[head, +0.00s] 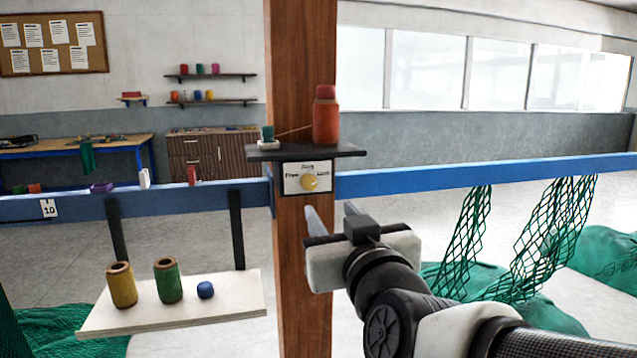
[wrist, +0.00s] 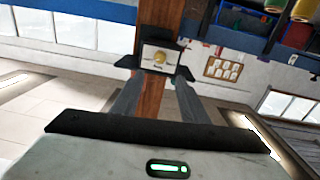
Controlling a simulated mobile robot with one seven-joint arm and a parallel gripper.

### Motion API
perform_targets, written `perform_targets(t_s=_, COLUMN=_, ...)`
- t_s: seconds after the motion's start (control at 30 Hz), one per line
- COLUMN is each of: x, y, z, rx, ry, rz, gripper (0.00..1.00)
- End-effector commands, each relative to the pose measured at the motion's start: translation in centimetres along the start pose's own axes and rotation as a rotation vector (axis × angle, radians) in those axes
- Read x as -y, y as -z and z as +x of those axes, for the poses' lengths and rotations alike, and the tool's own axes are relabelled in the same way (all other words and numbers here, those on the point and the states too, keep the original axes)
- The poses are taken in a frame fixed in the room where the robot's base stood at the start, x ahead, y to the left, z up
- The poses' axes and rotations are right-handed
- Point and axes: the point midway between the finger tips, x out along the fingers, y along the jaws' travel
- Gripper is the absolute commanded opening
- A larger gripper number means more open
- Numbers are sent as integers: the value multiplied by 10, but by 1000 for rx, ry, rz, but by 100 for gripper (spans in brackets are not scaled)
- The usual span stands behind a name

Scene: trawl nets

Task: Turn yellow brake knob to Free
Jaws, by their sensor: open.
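The yellow brake knob (head: 310,183) sits on a white label plate (head: 293,187) fixed to the wooden post (head: 304,250), just under a small dark shelf. The plate has lettering at left and right of the knob, too small to read surely, and I cannot tell which way the knob points. In the wrist view the yellow knob (wrist: 159,58) shows on its plate between my fingers, farther off. My gripper (head: 330,213) is open and empty, in front of the post and a little below the knob, apart from it.
A blue rail (head: 450,177) runs both sides of the post. Green nets (head: 465,230) hang at right. A white board (head: 215,305) with spools stands lower left.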

Motion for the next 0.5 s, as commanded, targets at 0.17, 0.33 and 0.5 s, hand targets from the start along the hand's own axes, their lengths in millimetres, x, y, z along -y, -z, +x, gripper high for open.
perform_targets(t_s=0.17, x=0, y=6, z=26, rx=10, ry=1, rz=-3, gripper=40)
perform_targets(t_s=0.33, x=1, y=-1, z=60, rx=5, ry=2, rz=-3, gripper=40)
perform_targets(t_s=0.5, x=-2, y=7, z=71, rx=10, ry=-13, rz=-5, gripper=40)
